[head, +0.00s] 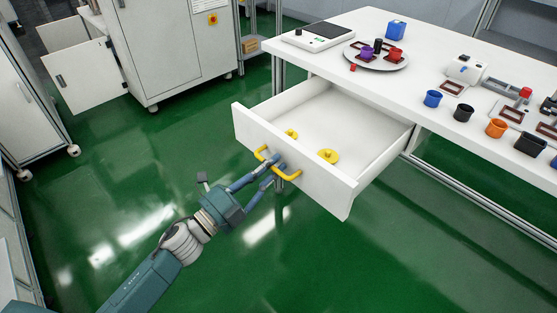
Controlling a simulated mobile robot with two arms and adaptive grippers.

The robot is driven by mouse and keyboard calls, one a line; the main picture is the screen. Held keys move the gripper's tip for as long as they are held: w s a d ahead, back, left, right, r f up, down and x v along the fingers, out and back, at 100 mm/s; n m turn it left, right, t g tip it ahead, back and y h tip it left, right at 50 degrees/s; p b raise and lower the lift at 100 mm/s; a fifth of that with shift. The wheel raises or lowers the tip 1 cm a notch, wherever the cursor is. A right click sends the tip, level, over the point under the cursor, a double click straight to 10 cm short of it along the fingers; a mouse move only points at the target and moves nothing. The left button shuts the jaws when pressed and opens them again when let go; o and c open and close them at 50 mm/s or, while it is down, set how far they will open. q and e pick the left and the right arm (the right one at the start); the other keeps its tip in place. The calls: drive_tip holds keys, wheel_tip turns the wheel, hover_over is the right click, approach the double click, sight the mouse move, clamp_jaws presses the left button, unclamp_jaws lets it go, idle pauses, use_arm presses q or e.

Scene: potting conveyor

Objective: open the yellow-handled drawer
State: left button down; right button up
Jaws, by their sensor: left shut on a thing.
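The white drawer (292,182) under the white table stands pulled well out, and its inside shows. Its yellow handle (289,174) is on the front face. My left gripper (277,168) comes from the lower left and is shut on the handle near its middle, hiding part of it. Two yellow round pieces lie in the drawer, one near the middle (328,156) and one by the front wall (291,134), partly hidden by that wall. My right gripper is not in view.
The white table (400,88) holds a grey round plate (376,60) with small pots, a flat device (318,37) and a row of coloured pots, including a blue one (432,98). White cabinets stand at the back left. Green floor (130,190) is clear around the drawer.

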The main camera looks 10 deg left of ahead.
use_arm(q)
drive_tip(key=shift+a, duration=0.1)
drive_tip(key=c, duration=1.7)
unclamp_jaws()
drive_tip(key=shift+s+a+f, duration=0.1)
drive_tip(key=shift+s, duration=0.15)
drive_tip(key=v, duration=1.1)
drive_tip(key=shift+s+a, duration=0.15)
drive_tip(key=shift+a, duration=0.05)
